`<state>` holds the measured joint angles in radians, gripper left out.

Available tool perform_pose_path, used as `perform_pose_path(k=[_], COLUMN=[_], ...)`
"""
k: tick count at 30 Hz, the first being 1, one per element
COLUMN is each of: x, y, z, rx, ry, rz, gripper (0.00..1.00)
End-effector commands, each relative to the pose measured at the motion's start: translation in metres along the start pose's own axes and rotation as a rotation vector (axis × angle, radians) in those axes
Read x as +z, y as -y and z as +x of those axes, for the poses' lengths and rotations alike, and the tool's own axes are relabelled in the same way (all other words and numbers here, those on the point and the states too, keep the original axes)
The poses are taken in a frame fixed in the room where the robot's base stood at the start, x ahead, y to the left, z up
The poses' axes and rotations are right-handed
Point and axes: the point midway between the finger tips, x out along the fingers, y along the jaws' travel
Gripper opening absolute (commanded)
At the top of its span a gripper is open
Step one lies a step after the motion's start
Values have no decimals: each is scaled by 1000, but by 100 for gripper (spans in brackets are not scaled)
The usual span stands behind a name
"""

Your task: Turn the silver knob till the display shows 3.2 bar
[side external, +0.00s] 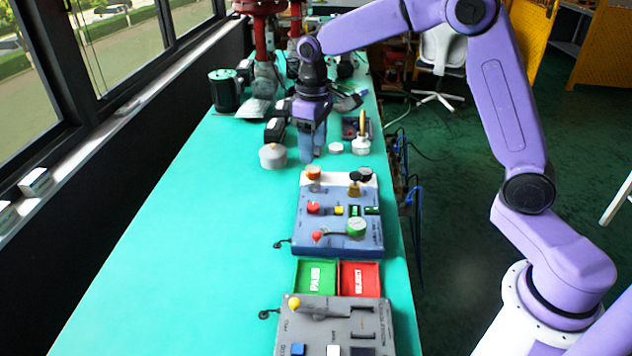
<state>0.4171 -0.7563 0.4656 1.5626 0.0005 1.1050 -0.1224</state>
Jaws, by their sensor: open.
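My gripper (312,155) points down over the table, just behind the blue-grey panel (338,252). Its fingers are open, and I see nothing between them. I cannot say for sure which part is the silver knob. A silvery-grey round piece with a small top (273,157) stands on the table to the left of my gripper, apart from it. A small greyish part (315,188) sits under an orange cap (314,172) at the panel's back left. Small dark green windows (355,211) on the panel may be a display; no figures are readable.
Green PASS (316,277) and red REJECT (360,279) trays lie in front of the panel. A grey box (335,325) stands nearest the camera. Two small white round pieces (361,146) lie right of my gripper. Tools and a dark cup (224,90) crowd the back. The table's left side is clear.

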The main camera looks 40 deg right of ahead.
Motion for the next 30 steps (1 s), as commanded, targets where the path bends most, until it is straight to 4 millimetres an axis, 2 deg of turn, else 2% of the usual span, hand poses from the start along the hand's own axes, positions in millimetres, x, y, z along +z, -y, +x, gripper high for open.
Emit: perform_pose_path(k=[1, 3, 6, 12, 16, 22, 30], x=[-12, -24, -37, -48, -49, -49, -48], y=[-17, -40, -73, -120, -134, -137, -136], z=[6, 13, 23, 38, 43, 57, 104], rx=[0, 0, 0, 0, 0, 0, -1], ry=[4, 5, 8, 9, 9, 11, 13], rz=[38, 84, 148, 235, 260, 265, 265], gripper=[63, 63, 63, 63, 63, 63, 63])
